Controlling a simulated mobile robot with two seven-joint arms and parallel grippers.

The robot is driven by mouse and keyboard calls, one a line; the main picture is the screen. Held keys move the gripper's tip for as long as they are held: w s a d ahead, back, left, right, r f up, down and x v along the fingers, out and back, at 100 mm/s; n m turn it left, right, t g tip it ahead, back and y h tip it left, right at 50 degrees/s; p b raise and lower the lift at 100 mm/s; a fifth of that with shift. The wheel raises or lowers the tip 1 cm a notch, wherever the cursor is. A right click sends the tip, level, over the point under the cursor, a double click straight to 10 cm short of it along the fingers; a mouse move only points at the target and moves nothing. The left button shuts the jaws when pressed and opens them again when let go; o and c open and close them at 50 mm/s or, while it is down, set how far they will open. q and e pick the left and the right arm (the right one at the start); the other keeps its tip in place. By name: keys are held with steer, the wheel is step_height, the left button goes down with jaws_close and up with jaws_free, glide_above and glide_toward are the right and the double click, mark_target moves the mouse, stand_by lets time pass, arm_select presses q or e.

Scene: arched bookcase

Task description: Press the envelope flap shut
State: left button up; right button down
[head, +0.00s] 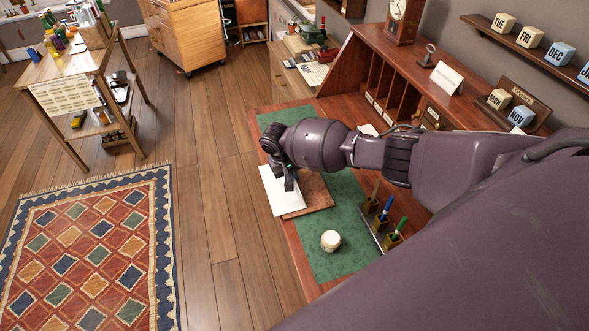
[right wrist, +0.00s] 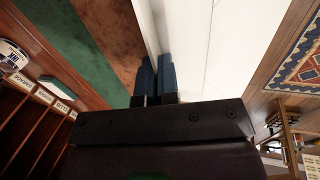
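A white envelope (head: 270,190) lies at the desk's front edge, on or against a brown pad (head: 317,190), and reaches out past that edge. In the right wrist view the envelope (right wrist: 215,50) fills the upper right as a large white sheet with faint fold lines. Whether its flap is up or down cannot be told. My right gripper (head: 291,184) points down over the envelope. In the right wrist view its two dark blue fingers (right wrist: 156,77) are together at the envelope's edge beside the pad; contact is unclear. My left gripper is not in view.
A white round jar (head: 331,240) stands on the green desk mat (head: 345,190). Pen holders (head: 384,222) stand behind it, right of the pad. The pigeonhole bookcase (head: 395,85) rises at the back. Wooden floor lies open left of the desk.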

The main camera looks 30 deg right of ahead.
steer(key=shift+a+f+h+p, duration=0.15)
steer(key=shift+a+h+p, duration=0.15)
steer(key=shift+h, duration=0.4)
stand_by(0.3)
steer(key=c, duration=1.3)
jaws_free()
steer(key=shift+c, duration=0.2)
steer(key=p+v, duration=0.1)
steer(key=v, duration=1)
steer(key=shift+w, duration=0.2)
steer(key=shift+d+f, duration=0.1)
